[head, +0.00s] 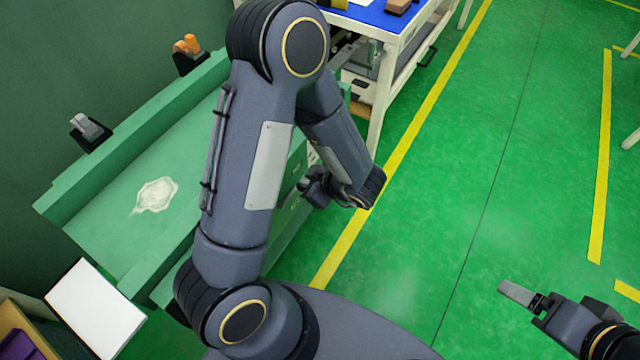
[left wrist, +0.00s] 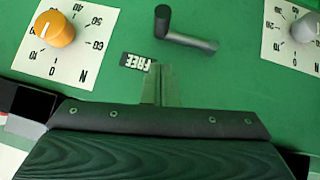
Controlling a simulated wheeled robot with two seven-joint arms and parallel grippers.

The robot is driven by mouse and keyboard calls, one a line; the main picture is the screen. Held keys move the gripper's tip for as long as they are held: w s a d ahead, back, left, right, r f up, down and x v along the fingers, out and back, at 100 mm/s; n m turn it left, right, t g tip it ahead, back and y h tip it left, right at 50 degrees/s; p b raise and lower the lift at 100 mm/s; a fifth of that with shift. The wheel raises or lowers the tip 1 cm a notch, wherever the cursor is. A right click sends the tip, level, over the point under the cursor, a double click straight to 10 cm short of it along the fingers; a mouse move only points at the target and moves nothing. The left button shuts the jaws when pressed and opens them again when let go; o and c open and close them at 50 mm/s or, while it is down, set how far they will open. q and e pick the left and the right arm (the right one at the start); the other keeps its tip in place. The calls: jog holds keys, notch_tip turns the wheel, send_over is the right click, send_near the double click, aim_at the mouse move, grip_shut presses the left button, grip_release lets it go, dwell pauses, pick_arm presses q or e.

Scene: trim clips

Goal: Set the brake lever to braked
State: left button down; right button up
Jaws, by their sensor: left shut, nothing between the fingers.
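The brake lever (left wrist: 188,40) shows in the left wrist view on a green panel. It is a grey bar with a black upright end at its left. A small black label reading FREE (left wrist: 137,61) sits below it, upside down in this view. My left gripper (left wrist: 161,84) is shut and empty, with its fingers just below the lever and beside the label, apart from the lever. In the head view my left gripper (head: 314,188) is at the side of the green machine, and my arm hides much of that panel. My right gripper (head: 518,293) is over the floor, away from the machine; its jaw opening is unclear.
An orange knob (left wrist: 54,28) on a white dial is left of the lever, and a grey knob (left wrist: 306,28) on another dial is right. The green machine (head: 120,235) stands at left. A blue-topped table (head: 385,15) stands beyond. The green floor at right is clear.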

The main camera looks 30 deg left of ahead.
aim_at(301, 187)
pick_arm(q)
jog(key=f, duration=0.2)
jog(key=f+b, duration=0.1)
jog(key=f, duration=0.1)
jog(key=shift+w, duration=0.4)
jog(key=shift+p, duration=0.4)
jog(key=g+p, duration=0.1)
jog(key=p, duration=0.2)
jog(key=f+m+g+p, duration=0.1)
jog(key=p, duration=0.2)
jog(key=shift+w+f+g, duration=0.25)
jog(key=shift+w+g, duration=0.1)
jog(key=shift+g, duration=0.05)
notch_tip(301, 187, down, 2)
jog(key=shift+w+f+m+g+y+p, duration=0.15)
jog(key=shift+f+m+g+y+p, duration=0.15)
jog(key=shift+m+g+p, duration=0.55)
jog(key=shift+f+m+g, duration=0.45)
jog(key=shift+f+g, duration=0.45)
jog(key=shift+g, duration=0.25)
jog(key=shift+r, duration=0.15)
